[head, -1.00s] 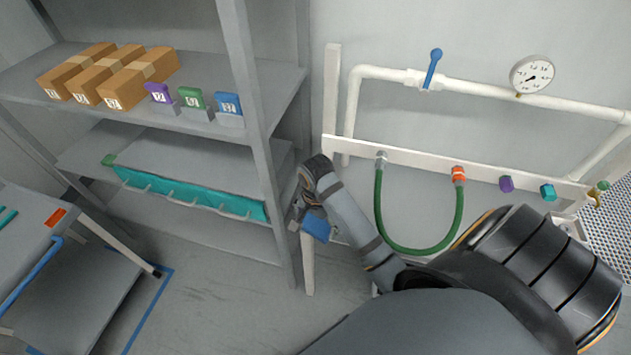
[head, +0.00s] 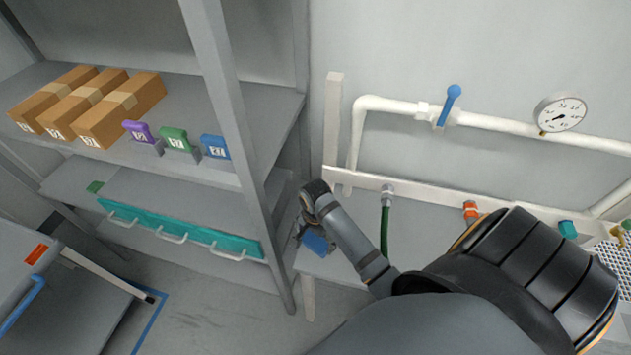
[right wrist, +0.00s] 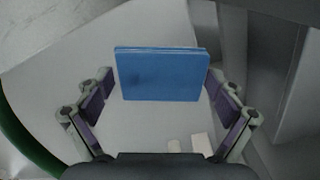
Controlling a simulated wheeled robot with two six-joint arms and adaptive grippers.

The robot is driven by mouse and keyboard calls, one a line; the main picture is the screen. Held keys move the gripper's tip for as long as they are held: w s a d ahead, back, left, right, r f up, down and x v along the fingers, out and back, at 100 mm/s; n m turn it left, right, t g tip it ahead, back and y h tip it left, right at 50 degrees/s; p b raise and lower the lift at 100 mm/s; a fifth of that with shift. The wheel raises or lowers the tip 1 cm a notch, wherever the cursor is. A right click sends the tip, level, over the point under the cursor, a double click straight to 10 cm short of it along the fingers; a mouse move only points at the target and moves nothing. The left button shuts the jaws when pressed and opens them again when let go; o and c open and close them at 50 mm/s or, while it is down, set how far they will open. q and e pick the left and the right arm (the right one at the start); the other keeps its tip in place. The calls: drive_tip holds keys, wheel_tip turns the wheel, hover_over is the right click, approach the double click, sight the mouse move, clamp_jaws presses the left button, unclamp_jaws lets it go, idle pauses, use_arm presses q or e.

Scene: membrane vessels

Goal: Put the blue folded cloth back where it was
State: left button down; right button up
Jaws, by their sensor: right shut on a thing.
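The blue folded cloth (right wrist: 162,75) is a flat blue slab between the fingers of my right gripper (right wrist: 160,90) in the right wrist view. In the head view the cloth (head: 316,242) shows just below my right gripper (head: 308,232), close to the right of the shelf's front post and over the pale bench surface. My right gripper is shut on the cloth. I cannot tell whether the cloth touches the surface below it. My left gripper is in neither view.
The grey shelf post (head: 232,110) stands close left of my right gripper. The shelf holds cardboard boxes (head: 120,110) and purple, green and blue tagged pieces. A white pipe (head: 500,126) with a gauge (head: 562,115) and a green hose (head: 384,232) are to the right. A cart (head: 20,265) stands lower left.

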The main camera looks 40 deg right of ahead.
sight(315, 240)
wheel_tip(315, 240, down, 3)
drive_tip(key=shift+w+f+p, duration=0.1)
drive_tip(key=shift+p, duration=0.2)
drive_tip(key=shift+f, duration=0.6)
drive_tip(key=o, duration=0.8)
drive_tip(key=shift+c, duration=0.2)
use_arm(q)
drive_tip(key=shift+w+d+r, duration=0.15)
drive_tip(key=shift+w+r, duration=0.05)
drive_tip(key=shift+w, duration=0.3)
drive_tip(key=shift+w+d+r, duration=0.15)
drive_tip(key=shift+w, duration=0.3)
use_arm(e)
drive_tip(key=shift+r, duration=0.25)
wheel_tip(315, 240, up, 12)
drive_tip(key=shift+f+b, duration=0.15)
drive_tip(key=shift+b, duration=0.5)
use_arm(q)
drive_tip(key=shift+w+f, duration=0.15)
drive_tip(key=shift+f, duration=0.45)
